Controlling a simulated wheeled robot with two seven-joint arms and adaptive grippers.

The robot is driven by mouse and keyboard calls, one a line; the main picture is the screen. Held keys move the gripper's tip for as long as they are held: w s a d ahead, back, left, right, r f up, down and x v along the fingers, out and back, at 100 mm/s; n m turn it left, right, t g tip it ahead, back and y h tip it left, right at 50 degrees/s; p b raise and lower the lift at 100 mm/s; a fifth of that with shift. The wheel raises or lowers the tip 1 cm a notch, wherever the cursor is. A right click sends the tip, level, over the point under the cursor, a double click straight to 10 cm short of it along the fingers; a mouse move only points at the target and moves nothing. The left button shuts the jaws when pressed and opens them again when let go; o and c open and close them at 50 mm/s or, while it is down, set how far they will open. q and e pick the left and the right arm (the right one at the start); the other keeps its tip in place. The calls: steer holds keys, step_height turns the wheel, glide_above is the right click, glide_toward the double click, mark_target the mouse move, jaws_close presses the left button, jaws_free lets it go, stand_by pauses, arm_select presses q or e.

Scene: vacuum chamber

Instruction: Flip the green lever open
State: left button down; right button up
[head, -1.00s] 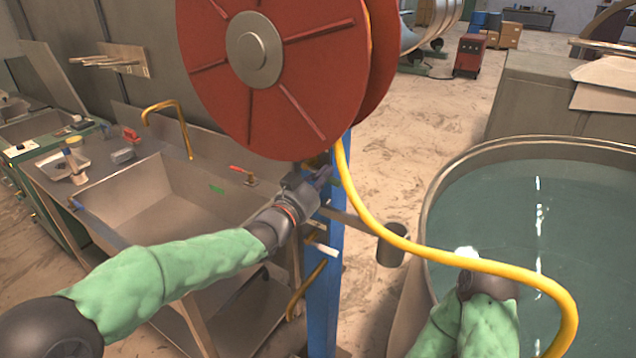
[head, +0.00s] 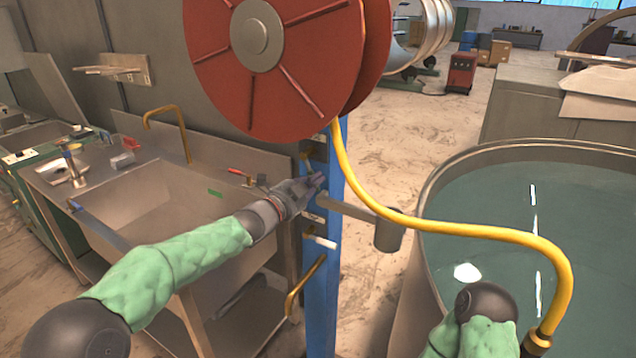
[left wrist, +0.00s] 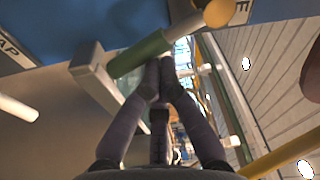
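In the head view, my left gripper (head: 318,181) is at the front of the blue post (head: 322,285), under the red hose reel. The green lever is hidden behind the gripper there. My right gripper is not in view; only part of my right arm shows at the bottom.
A white handle (head: 322,242) sticks out of the post below the gripper. The red reel (head: 330,60) hangs above, and its yellow hose (head: 440,228) runs right over the water tank (head: 435,185). A metal sink (head: 125,205) is left.

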arm_select(q)
steer(key=m, duration=0.1)
steer(key=w+a+f+m, duration=0.1)
steer(key=shift+a+m, duration=0.2)
steer(key=shift+m, duration=0.1)
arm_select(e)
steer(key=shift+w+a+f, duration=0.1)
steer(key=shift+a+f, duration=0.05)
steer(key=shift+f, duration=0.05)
arm_select(q)
steer(key=shift+a+f, duration=0.1)
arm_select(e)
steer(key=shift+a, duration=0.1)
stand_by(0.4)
